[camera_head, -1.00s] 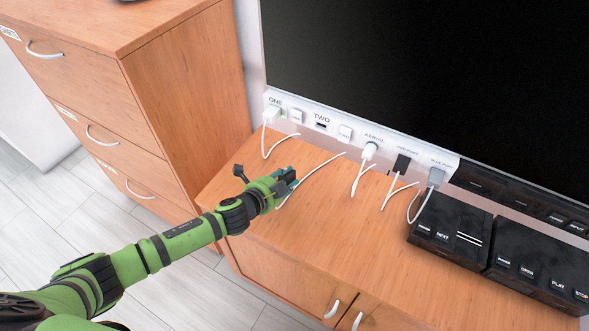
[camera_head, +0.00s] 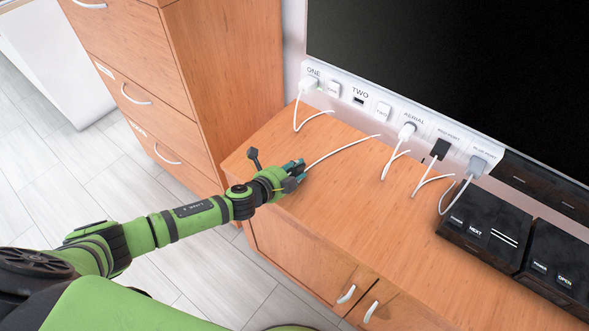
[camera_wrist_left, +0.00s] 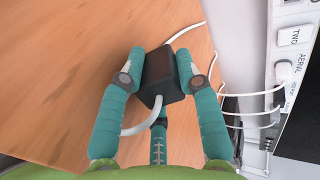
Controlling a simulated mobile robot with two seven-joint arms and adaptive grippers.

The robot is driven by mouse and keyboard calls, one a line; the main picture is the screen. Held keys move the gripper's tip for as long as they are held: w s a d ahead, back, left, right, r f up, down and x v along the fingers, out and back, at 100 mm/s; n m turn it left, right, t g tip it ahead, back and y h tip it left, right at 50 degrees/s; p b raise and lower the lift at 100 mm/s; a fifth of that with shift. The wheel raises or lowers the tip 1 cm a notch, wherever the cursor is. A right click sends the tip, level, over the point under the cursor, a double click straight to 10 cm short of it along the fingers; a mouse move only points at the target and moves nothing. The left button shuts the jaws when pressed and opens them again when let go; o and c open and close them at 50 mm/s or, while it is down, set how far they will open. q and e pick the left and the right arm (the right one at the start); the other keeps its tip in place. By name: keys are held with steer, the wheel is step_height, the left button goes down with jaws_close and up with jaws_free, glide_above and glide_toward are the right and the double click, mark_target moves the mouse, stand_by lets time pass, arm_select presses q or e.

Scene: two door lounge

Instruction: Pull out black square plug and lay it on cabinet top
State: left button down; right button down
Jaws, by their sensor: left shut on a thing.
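My left gripper (camera_head: 294,170) is over the front left part of the wooden cabinet top (camera_head: 330,205). A white cable runs from the plug. In the head view the fingers mostly hide the plug, and a white cable (camera_head: 345,147) trails right from the gripper. Whether the plug touches the wood cannot be told. The TWO socket (camera_head: 359,100) on the white panel is empty. My right gripper is not in view.
Other plugs sit in the panel: a white one at ONE (camera_head: 309,87), a white one at AERIAL (camera_head: 406,131), a black one (camera_head: 440,149) and a grey one (camera_head: 477,166). Black boxes (camera_head: 485,228) stand at the right. A drawer unit (camera_head: 215,90) rises at the left. The middle top is clear.

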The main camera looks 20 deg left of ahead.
mark_target(291, 174)
arm_select(q)
steer(key=shift+f, duration=0.15)
steer(key=c, duration=0.8)
jaws_free()
steer(key=shift+s, duration=0.2)
steer(key=shift+p+v, duration=1.4)
steer(key=shift+v, duration=1.3)
steer(key=shift+s+a, duration=0.1)
